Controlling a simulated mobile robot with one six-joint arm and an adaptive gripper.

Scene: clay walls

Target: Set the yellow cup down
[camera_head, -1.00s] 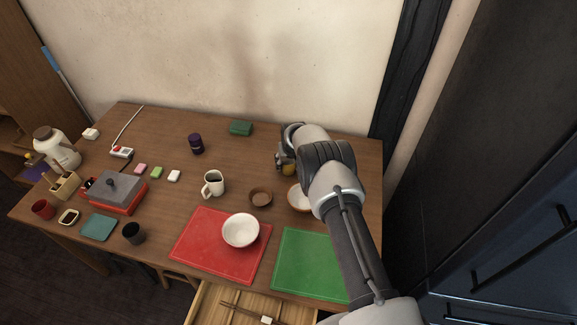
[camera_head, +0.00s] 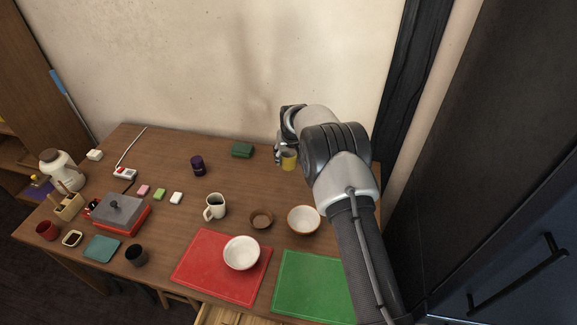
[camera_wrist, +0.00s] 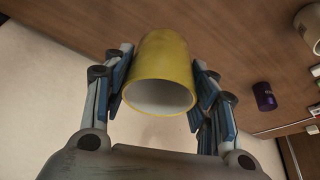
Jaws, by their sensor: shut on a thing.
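The yellow cup (camera_head: 289,161) is held at the back right of the table in the head view, seemingly raised above it. In the wrist view the yellow cup (camera_wrist: 162,72) sits between the fingers, its white inside facing the camera. My gripper (camera_head: 281,157) is shut on the cup, and its fingers (camera_wrist: 163,85) press both sides of it. The wooden table (camera_head: 235,180) lies below. Part of my gripper is hidden by my arm in the head view.
A green block (camera_head: 242,150) and a purple jar (camera_head: 198,165) stand to the left. A white-and-brown bowl (camera_head: 303,219), a small brown bowl (camera_head: 261,219) and a white mug (camera_head: 215,206) stand in front.

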